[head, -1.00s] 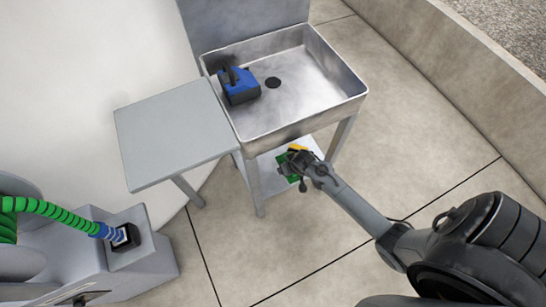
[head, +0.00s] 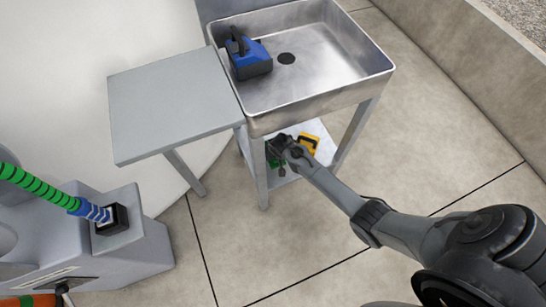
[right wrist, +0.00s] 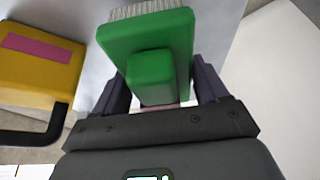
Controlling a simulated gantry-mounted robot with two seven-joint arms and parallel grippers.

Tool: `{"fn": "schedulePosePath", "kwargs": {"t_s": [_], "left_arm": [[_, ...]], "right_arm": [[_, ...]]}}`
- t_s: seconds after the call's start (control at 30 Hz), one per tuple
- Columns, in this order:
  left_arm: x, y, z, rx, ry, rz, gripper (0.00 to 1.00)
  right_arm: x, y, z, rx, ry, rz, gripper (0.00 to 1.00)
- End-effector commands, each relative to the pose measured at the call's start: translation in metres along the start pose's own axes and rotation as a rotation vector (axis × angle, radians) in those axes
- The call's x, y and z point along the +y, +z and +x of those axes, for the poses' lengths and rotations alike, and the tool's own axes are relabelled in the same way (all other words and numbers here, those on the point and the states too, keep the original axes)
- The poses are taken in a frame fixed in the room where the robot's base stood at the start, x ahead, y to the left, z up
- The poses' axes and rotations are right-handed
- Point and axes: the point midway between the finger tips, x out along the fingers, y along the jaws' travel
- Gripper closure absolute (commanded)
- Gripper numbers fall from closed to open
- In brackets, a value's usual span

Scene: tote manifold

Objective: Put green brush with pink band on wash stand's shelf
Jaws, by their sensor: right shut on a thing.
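The green brush (right wrist: 150,50) is between the fingers of my right gripper (right wrist: 162,80), which is shut on it. Its pale bristles point to the top of the right wrist view, and a sliver of pink shows at its lower end. In the head view my right gripper (head: 283,149) reaches under the sink, over the wash stand's shelf (head: 318,127), and only a bit of the brush (head: 272,163) shows. I cannot tell if the brush touches the shelf. My left gripper is not in view.
A yellow object with a black handle (head: 309,141) is on the shelf, right of my gripper; in the right wrist view it has a pink patch (right wrist: 38,47). The sink basin (head: 320,85) above holds a blue container (head: 252,66). Stand legs (head: 353,138) flank the shelf.

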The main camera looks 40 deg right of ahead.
Motion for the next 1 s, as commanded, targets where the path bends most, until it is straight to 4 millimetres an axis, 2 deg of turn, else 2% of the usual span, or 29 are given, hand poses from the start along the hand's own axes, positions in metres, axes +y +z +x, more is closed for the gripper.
{"fn": "schedulePosePath", "kwargs": {"t_s": [0.03, 0.2, 0.67, 0.7, 0.83, 1.0], "left_arm": [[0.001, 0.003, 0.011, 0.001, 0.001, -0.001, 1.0], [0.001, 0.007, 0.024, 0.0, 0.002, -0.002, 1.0], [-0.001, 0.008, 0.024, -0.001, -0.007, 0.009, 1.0], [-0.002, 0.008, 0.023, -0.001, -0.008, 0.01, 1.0], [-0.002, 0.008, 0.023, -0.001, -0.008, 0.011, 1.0], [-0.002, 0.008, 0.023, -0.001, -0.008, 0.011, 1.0]], "right_arm": [[0.0, 0.005, 0.012, 0.0, 0.001, 0.0, 0.55], [0.001, 0.011, 0.026, 0.0, 0.001, 0.0, 0.55], [0.0, 0.012, 0.029, 0.001, 0.0, 0.0, 0.55], [0.0, 0.012, 0.029, 0.001, 0.0, 0.0, 0.22], [0.0, 0.012, 0.029, 0.0, 0.0, 0.0, 0.02], [0.0, 0.012, 0.029, 0.0, 0.0, 0.0, 0.01]]}}
